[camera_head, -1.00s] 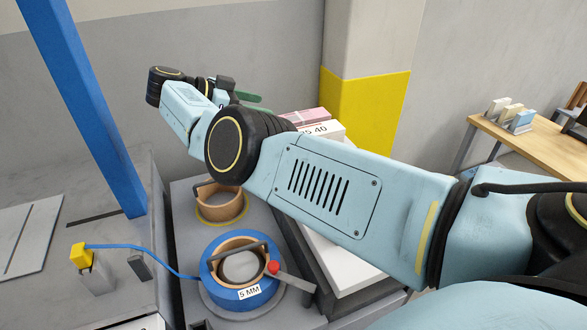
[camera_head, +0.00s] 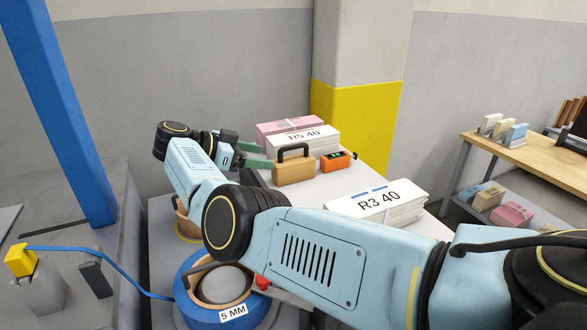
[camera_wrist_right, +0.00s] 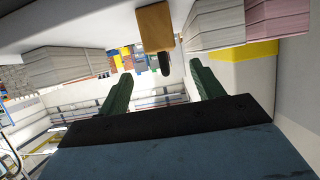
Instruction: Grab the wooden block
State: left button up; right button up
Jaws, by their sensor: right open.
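The wooden block (camera_head: 294,171), tan with a black handle on top, stands upright on the grey-white table. My right gripper (camera_head: 259,155) has green fingers, is open and empty, and is just left of the block, with a small gap. In the right wrist view the block (camera_wrist_right: 154,27) hangs upside down at the top, its black handle pointing down between the two open fingers of the gripper (camera_wrist_right: 161,71) but beyond their tips. My left gripper is not in view.
Behind the block are a white stack marked R5 40 (camera_head: 303,140) and a pink stack (camera_head: 283,127). An orange device (camera_head: 335,161) stands right of it. A white R3 40 stack (camera_head: 382,203) lies nearer. A blue strap coil (camera_head: 192,309) and a blue post (camera_head: 62,110) are at left.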

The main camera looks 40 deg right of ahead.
aim_at(292, 159)
jog(key=x, duration=0.5)
jog(key=shift+d+f, duration=0.15)
jog(key=shift+d, duration=0.05)
jog(key=b+x, duration=0.1)
jog(key=x, duration=0.4)
jog(key=shift+w+d+b, duration=0.15)
jog(key=shift+b, duration=0.2)
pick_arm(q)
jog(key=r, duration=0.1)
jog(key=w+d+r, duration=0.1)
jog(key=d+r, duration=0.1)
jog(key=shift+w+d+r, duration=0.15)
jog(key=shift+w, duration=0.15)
pick_arm(e)
jog(key=c, duration=1.2)
